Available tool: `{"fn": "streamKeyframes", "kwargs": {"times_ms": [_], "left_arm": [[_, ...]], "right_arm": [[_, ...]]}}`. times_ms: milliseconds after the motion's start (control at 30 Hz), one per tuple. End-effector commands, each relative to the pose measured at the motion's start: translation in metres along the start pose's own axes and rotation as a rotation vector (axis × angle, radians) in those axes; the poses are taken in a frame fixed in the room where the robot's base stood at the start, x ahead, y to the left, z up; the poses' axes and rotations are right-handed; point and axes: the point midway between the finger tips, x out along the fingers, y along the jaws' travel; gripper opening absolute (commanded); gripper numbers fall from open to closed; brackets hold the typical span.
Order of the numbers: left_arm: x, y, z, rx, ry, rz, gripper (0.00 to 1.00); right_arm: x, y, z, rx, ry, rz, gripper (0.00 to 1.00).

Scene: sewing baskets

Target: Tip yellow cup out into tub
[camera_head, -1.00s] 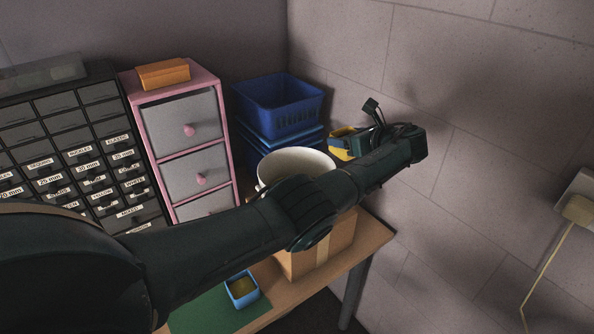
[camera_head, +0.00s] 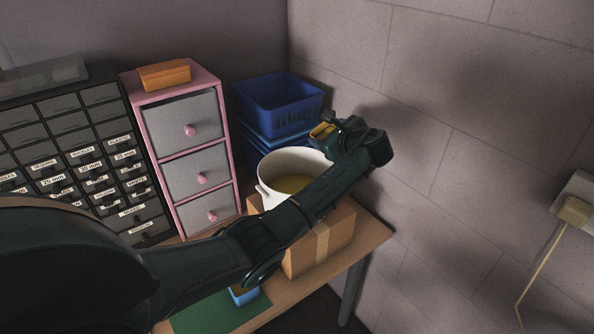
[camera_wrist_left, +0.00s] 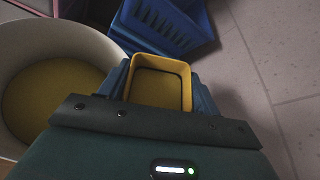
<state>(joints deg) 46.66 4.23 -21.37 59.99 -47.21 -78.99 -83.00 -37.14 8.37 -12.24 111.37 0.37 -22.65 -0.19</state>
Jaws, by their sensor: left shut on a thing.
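My left gripper (camera_head: 326,130) is shut on the yellow cup (camera_head: 321,131) and holds it up by the tub's far right rim. In the left wrist view the cup (camera_wrist_left: 160,62) is seen into from its open top, between the fingers; I cannot tell whether anything is in it. The tub (camera_head: 266,190) is white and round and stands on a cardboard box, with a yellowish layer in its bottom. In the left wrist view the tub (camera_wrist_left: 85,45) is left of the cup. My arm hides the tub's right side. My right gripper is out of view.
The cardboard box (camera_head: 335,235) stands on a wooden table (camera_head: 375,238). Blue crates (camera_head: 282,105) are stacked behind the tub. A pink drawer unit (camera_head: 172,150) stands left. A small blue container (camera_head: 240,297) on a green mat (camera_head: 215,318) is partly hidden by my arm. A wall is close on the right.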

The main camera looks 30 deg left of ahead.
Motion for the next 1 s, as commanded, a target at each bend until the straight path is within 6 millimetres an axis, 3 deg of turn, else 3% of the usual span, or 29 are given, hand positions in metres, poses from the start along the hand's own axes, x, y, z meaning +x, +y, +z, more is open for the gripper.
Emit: {"fn": "streamKeyframes", "kwargs": {"times_ms": [600, 1000], "left_arm": [[-0.036, 0.011, -0.018, -0.074, 0.002, -0.031, 0.39], [-0.036, 0.017, -0.013, -0.125, 0.001, -0.05, 0.39]], "right_arm": [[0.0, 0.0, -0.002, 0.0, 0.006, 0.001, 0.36], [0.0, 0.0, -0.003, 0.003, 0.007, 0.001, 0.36]]}}
